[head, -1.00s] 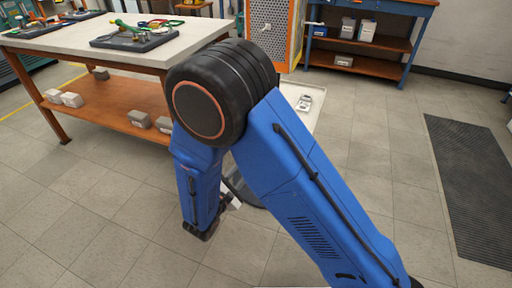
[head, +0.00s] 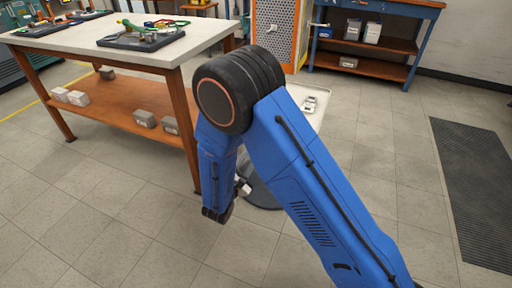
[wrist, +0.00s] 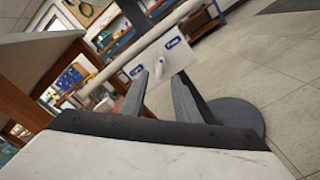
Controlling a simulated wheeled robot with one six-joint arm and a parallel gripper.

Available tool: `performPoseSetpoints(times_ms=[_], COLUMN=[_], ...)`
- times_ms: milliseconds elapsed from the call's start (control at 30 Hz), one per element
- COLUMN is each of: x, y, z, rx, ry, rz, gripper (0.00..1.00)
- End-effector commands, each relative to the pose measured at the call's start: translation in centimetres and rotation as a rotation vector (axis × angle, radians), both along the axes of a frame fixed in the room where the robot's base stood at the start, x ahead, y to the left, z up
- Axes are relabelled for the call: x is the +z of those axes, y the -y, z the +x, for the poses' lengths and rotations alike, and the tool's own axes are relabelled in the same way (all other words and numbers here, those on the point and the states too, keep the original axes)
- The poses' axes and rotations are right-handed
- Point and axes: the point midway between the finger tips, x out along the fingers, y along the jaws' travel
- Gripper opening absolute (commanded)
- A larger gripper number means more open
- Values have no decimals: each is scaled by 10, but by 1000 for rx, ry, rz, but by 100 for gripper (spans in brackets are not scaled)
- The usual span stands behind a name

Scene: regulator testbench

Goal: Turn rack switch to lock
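The rack switch (wrist: 158,68) is a small pale lever on a white plate (wrist: 181,56), with a small blue label on each side; the lettering is too blurred to read surely. It sits just beyond and between my fingertips in the wrist view, and I cannot tell whether they touch it. My gripper (wrist: 163,78) is open, its two grey fingers apart with nothing held. In the head view my arm hides the gripper's fingers and most of the plate.
The plate hangs on a pale stand with a dark round base (wrist: 238,117). A workbench (head: 95,43) with tool trays stands left of my arm. A blue-framed shelf (head: 375,65) stands at the back. Open floor lies to the right, with a dark mat (head: 478,185).

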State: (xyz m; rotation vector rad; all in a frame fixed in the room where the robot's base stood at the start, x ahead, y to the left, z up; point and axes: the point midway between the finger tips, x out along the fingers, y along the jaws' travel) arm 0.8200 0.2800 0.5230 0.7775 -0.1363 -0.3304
Motion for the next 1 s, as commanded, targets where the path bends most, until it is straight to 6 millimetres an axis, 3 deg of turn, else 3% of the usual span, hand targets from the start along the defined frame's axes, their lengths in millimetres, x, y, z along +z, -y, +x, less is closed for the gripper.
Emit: performPoseSetpoints(times_ms=[400,867,1000], x=[0,0,0], y=[22,26,26], z=[59,70,70], rx=[-1,0,0], ry=[0,0,0], rz=[1,0,0], gripper=[29,29,0])
